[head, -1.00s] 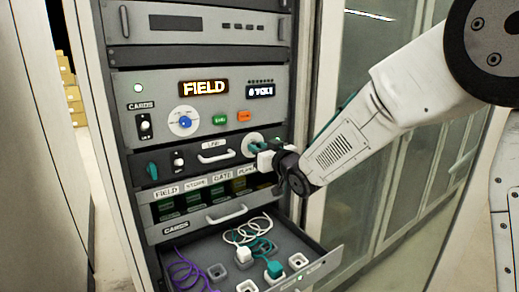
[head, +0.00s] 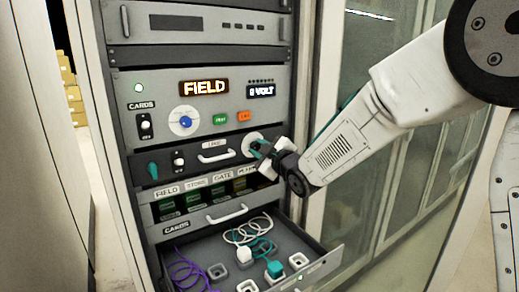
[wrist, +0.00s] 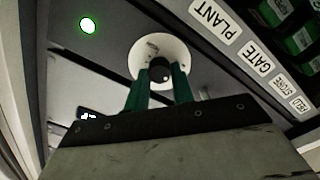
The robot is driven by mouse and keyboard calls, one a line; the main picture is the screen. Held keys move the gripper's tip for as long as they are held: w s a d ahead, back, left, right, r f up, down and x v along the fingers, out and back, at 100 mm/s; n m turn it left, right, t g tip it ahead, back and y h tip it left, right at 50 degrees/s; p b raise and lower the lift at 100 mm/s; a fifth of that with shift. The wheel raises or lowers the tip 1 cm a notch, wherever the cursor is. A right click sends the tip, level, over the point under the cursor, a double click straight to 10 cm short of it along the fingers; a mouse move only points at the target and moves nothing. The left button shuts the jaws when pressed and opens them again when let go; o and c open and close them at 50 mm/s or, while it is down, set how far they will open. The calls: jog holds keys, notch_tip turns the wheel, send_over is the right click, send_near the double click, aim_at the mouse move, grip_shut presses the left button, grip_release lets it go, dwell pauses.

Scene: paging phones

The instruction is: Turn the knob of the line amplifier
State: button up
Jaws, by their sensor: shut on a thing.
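The line amplifier is the dark panel marked LINE (head: 212,145) in the rack. Its knob (wrist: 159,70) is small and dark, on a round white dial (wrist: 143,50). The dial also shows in the head view (head: 250,138), partly covered by the gripper. My gripper (wrist: 158,88) has its two green fingers on either side of the knob, shut on it. In the head view my gripper (head: 261,150) reaches the panel's right end from the right, rolled at a slant. The knob itself is hidden there.
Above, a panel shows FIELD (head: 204,87) and a small display (head: 261,91) that seems to read 0 VOLT. Below, an open drawer (head: 322,262) juts out with cables and plugs. A glass-doored cabinet (head: 350,190) stands to the right.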

jog(key=n, duration=0.4)
jog(key=shift+n, duration=0.3)
jog(key=shift+f+n, duration=0.1)
jog(key=shift+n, duration=1.9)
jog(key=o, duration=1)
jog(key=shift+a, duration=0.1)
jog(key=shift+s, duration=0.1)
jog(key=v, duration=0.7)
jog(key=shift+s+d, duration=0.25)
jog(key=shift+s, duration=0.05)
